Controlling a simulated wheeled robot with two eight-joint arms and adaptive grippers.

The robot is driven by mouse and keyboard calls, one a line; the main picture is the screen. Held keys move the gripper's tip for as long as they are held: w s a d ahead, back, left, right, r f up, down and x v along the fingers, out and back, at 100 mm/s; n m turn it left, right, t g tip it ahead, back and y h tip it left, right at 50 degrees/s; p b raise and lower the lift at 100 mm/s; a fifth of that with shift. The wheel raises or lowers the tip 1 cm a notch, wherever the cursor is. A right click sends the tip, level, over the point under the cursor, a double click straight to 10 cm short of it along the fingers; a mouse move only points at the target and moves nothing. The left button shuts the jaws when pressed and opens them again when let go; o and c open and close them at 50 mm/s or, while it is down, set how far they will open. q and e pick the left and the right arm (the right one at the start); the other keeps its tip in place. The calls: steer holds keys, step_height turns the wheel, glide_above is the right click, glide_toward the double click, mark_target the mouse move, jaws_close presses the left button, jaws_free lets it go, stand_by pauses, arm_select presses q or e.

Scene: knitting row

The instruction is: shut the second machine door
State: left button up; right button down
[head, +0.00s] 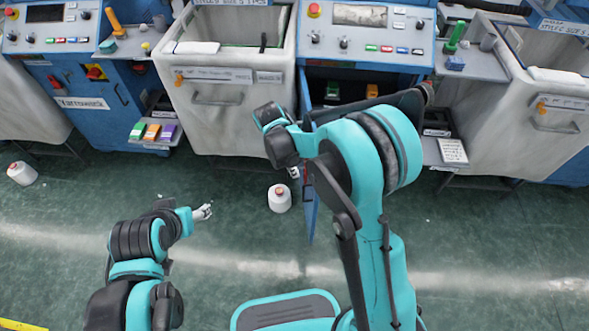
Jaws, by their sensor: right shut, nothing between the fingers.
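The second machine (375,58) is blue, with a control panel on top, at the upper middle of the head view. Its front is open and shows a dark inside with a few small green and orange items. Its blue door (311,217) stands out from the front, seen nearly edge-on, and is partly hidden behind my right arm. My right gripper (294,173) is shut and empty, just left of the door; whether it touches the door is unclear. My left gripper (203,212) is low over the floor at the left, away from the door; its jaws are too small to judge.
A white yarn cone (279,199) stands on the floor left of the door; another cone (22,174) lies at far left. Grey fabric bins (225,120) flank the machine. A side shelf (445,155) sticks out to its right. The green floor in front is mostly clear.

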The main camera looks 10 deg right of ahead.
steer(key=d+f+b, duration=0.3)
steer(key=d+f, duration=0.2)
steer(key=f, duration=0.1)
steer(key=shift+s+d+b, duration=0.2)
steer(key=shift+d+b, duration=0.05)
steer(key=shift+b, duration=0.1)
steer(key=shift+r, duration=0.1)
